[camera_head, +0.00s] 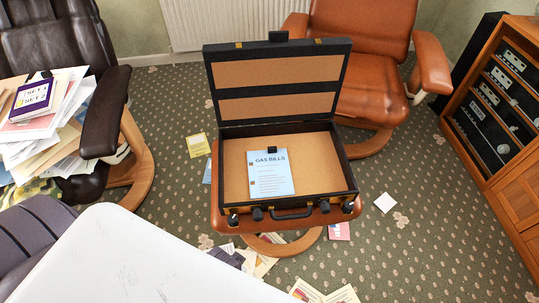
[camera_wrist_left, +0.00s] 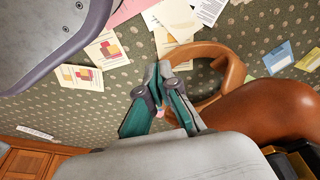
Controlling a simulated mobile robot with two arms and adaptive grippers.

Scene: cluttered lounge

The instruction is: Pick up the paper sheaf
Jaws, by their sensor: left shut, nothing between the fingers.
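A light blue paper sheaf headed "GAS BILLS" (camera_head: 270,174), with a black clip at its top edge, lies flat in the open briefcase (camera_head: 340,172). The briefcase has a black frame and tan lining, and its lid stands up at the back. It rests on an orange-brown footstool (camera_head: 219,219). In the left wrist view my left gripper (camera_wrist_left: 161,68) is shut and empty, with patterned carpet and loose papers beyond its tips. It is not visible in the head view. My right gripper is in neither view.
A pile of papers (camera_head: 45,125) lies on the dark chair at left. An orange armchair (camera_head: 370,75) stands behind the briefcase. A wooden cabinet (camera_head: 515,150) is at right. A pale rounded surface (camera_head: 140,260) fills the lower left. Loose papers lie on the carpet.

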